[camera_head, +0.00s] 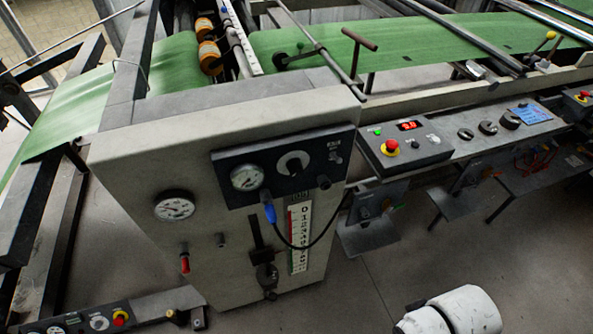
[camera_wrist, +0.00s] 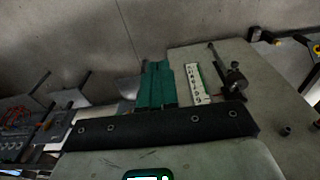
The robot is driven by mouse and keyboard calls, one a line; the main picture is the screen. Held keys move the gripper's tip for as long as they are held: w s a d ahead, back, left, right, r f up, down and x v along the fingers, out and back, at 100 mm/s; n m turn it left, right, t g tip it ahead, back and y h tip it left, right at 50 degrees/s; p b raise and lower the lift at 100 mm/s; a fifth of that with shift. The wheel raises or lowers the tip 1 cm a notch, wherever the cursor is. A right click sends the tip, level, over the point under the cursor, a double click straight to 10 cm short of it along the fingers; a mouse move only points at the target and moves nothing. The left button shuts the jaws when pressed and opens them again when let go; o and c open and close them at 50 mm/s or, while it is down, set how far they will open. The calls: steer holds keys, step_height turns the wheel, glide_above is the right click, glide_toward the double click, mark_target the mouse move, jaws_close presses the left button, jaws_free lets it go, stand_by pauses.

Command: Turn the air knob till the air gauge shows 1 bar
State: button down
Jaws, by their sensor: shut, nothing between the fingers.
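A second round gauge (camera_head: 174,206) sits lower left on the cabinet face. I cannot read a label saying which is the air gauge, and the needle readings are too small to tell. My gripper (camera_wrist: 157,66) shows in the wrist view as teal fingers, shut and empty, apart from the knob. The knob and both gauges are not visible in the wrist view. The gripper is not visible in the head view.
A numbered scale (camera_head: 300,237) and a black lever (camera_head: 265,273) are below the panel; a blue-plugged cable (camera_head: 271,213) loops there. A control box (camera_head: 405,143) with a red button and display stands right. Bare floor lies in front of the cabinet.

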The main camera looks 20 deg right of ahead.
mark_target(298, 171)
steer(key=c, duration=1.8)
jaws_free()
